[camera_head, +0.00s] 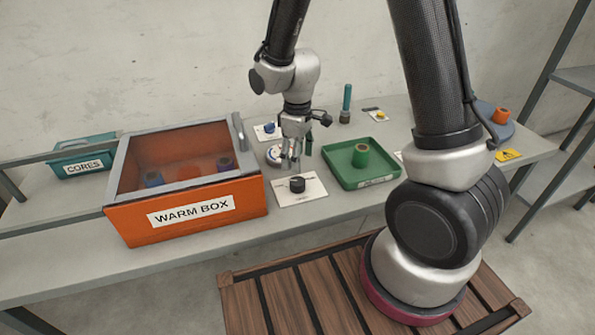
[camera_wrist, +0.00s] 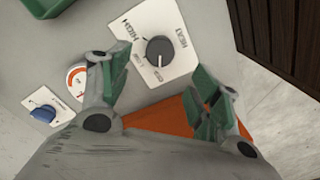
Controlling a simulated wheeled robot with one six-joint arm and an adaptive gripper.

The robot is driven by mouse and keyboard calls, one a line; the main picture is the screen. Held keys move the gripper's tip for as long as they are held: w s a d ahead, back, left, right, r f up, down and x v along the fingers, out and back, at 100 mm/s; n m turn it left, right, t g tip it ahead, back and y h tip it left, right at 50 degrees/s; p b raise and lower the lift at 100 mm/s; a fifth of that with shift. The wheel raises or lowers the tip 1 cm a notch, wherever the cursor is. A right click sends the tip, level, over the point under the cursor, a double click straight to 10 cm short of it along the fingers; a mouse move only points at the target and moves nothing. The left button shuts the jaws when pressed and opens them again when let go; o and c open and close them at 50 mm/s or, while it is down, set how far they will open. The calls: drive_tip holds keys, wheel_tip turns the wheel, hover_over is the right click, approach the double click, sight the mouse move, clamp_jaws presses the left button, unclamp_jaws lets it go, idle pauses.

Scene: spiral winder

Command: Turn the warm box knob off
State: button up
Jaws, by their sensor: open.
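The warm box knob (camera_head: 297,184) is a round black dial on a white plate (camera_head: 316,192), right of the orange warm box (camera_head: 245,200). In the wrist view the knob (camera_wrist: 160,49) lies ahead of the fingers, on a plate (camera_wrist: 178,72) lettered HIGH and HEAT. A thin white mark on the knob points toward the lower edge of the plate; the small lettering there is hard to read. My gripper (camera_head: 291,160) hangs above the table close to the knob. In the wrist view my gripper (camera_wrist: 160,90) is open and empty, its green-padded fingers apart, clear of the knob.
A blue knob (camera_wrist: 43,113) on its own plate and a white-and-red dial (camera_wrist: 76,79) are nearby. A green tray (camera_head: 345,181) with a green spool (camera_head: 361,156) stands right of the knob. A teal CORES bin (camera_head: 83,168) is far left. The table front beside the plate is clear.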

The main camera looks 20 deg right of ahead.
drive_tip(key=shift+r, duration=1.6)
drive_tip(key=s+d+r+m+t, duration=0.2)
drive_tip(key=s+d+r+m, duration=0.2)
drive_tip(key=s+d+r, duration=0.3)
drive_tip(key=s+d+r+m+t, duration=0.2)
drive_tip(key=s+d+r+m, duration=0.3)
drive_tip(key=s+r, duration=0.7)
wheel_tip(320, 180, up, 3)
drive_tip(key=d, duration=0.2)
drive_tip(key=shift+d, duration=0.35)
